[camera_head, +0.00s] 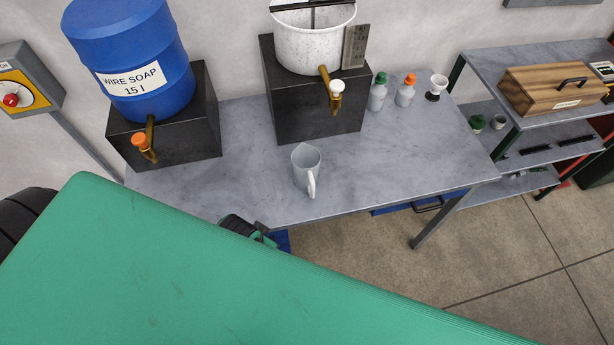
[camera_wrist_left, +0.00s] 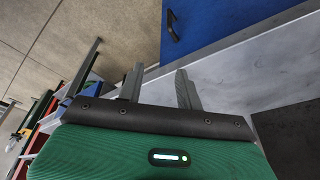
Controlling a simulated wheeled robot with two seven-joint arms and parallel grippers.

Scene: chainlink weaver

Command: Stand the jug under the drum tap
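The grey jug (camera_head: 304,163) stands upright on the grey table, with its pale handle toward the front edge. The blue drum (camera_head: 130,50), labelled "WIRE SOAP 15 l", sits on a black block at the back left. Its brass drum tap (camera_head: 148,140) with an orange knob points forward over the table. My left gripper (camera_head: 262,237) is at the table's front edge, left of and nearer than the jug, partly hidden by my green arm. In the left wrist view its fingers (camera_wrist_left: 160,72) are apart and empty. My right gripper is not in view.
A white speckled pot (camera_head: 312,42) with a white-knobbed brass tap (camera_head: 331,88) stands on another black block (camera_head: 315,115) behind the jug. Two bottles (camera_head: 377,95) and a small cup (camera_head: 437,86) stand right of it. The table (camera_head: 220,185) is clear between jug and drum block.

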